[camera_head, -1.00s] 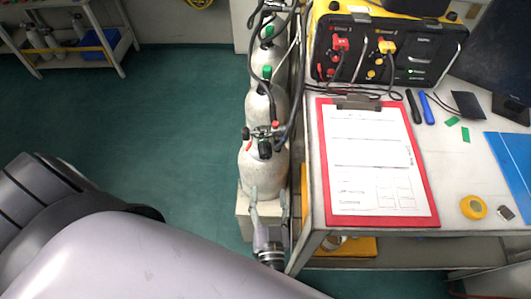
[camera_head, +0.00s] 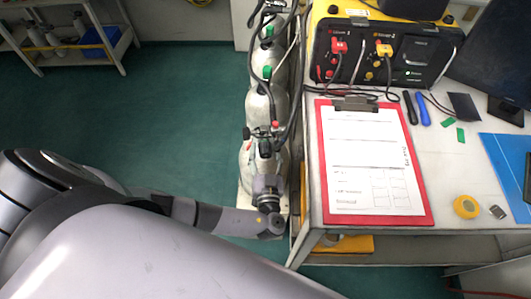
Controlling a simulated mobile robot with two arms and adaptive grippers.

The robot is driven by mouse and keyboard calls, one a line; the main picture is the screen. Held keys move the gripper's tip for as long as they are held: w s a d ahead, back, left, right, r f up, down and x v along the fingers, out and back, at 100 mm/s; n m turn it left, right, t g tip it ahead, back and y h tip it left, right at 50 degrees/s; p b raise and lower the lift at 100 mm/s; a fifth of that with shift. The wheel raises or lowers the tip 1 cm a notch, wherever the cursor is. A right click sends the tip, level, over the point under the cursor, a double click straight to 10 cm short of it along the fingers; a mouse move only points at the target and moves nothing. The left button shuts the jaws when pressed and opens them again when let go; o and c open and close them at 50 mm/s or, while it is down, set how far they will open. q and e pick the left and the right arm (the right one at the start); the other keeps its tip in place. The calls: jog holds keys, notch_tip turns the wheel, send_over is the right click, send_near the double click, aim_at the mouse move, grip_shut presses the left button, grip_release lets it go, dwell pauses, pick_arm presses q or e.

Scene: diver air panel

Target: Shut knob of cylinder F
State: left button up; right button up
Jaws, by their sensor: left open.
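Several pale grey gas cylinders stand in a row along the left side of the table; I cannot read which is F. My left gripper (camera_head: 266,152) is open at the nearest cylinder's valve, pointing away from me. Its wrist hides the lower front of that cylinder. I cannot tell whether the fingers touch the valve. My right gripper is not in view.
Black hoses run from the cylinder valves to the yellow and black air panel (camera_head: 385,50) on the table. A red clipboard (camera_head: 427,214) lies near the table's left edge, close to my wrist. The green floor (camera_head: 180,120) left of the cylinders is clear.

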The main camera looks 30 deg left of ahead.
pick_arm(q)
jog(key=c, duration=1.2)
jog(key=shift+o, duration=0.2)
